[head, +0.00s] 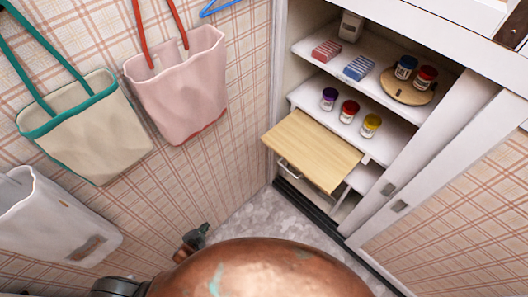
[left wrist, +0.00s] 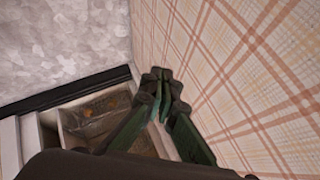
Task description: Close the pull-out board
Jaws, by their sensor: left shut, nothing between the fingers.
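The pull-out board (head: 315,150) is a light wooden panel. It sticks out from the white cabinet (head: 360,178) at the wall, below the shelf with the jars. A metal handle (head: 290,168) shows below its left front edge. My left gripper (head: 200,232) is low in the head view, left of the board and apart from it, over the floor near the plaid wall. In the left wrist view the dark green fingers (left wrist: 161,82) are shut together and empty, close beside the wall. The board cannot be made out clearly in the left wrist view. My right gripper is not in view.
Jars (head: 349,111), small boxes (head: 358,68) and a round wooden tray (head: 392,88) stand on the shelves above. A sliding door (head: 440,145) stands at the right. Bags (head: 180,85) hang on the left wall. The grey floor (head: 262,220) before the cabinet is clear.

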